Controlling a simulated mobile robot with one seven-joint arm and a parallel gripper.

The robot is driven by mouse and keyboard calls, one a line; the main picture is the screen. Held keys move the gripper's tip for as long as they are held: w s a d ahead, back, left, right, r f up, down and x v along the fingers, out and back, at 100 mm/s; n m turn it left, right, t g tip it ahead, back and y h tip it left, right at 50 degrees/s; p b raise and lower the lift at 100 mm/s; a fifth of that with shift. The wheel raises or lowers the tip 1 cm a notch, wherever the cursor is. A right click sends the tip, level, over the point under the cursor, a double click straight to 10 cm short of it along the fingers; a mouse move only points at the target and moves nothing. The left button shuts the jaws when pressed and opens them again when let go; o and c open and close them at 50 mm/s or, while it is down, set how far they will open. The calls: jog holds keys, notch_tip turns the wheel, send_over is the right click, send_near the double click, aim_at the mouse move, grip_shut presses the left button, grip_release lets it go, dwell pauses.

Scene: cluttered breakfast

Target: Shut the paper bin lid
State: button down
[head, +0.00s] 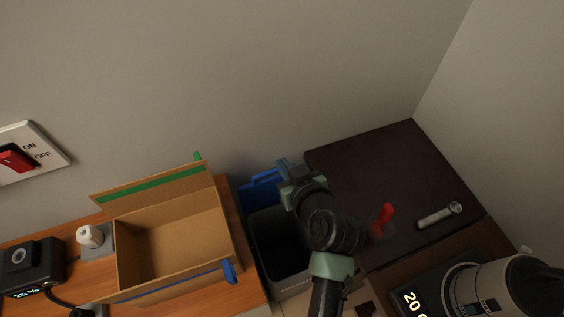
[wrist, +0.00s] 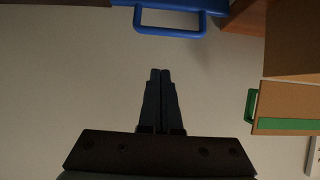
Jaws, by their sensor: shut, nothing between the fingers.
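The paper bin (head: 290,287) is a dark grey open-topped bin between the wooden table and the dark cabinet in the head view. Its blue lid (head: 259,198) stands raised at the back, by the wall, so the bin's mouth is open. The lid's blue handle loop (wrist: 170,33) shows at the top of the wrist view. My gripper (head: 285,165) is shut and empty, up near the wall beside the lid's right edge in the head view. Its fingertips (wrist: 160,72) point toward the handle with a gap between. My arm hides the right part of the bin.
An open cardboard box (head: 175,245) with green and blue handles sits on the wooden table (head: 232,215) left of the bin. A dark cabinet top (head: 380,165) to the right holds a red object (head: 382,219) and a grey cylinder (head: 437,216). The wall is close behind.

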jog(key=x, duration=0.8)
jog(key=shift+w+a+b, duration=0.15)
jog(key=shift+w+b, duration=0.2)
jog(key=shift+s+f, duration=0.15)
jog(key=shift+f, duration=0.2)
jog(key=shift+s+d+f+p, duration=0.15)
jog(key=shift+s+d, duration=0.05)
jog(key=shift+s, duration=0.3)
jog(key=shift+s+d+f+p, duration=0.15)
jog(key=shift+s, duration=0.3)
jog(key=shift+s+d+f+p, duration=0.15)
jog(key=shift+s+d, duration=0.05)
jog(key=shift+s, duration=0.3)
jog(key=shift+f, duration=0.15)
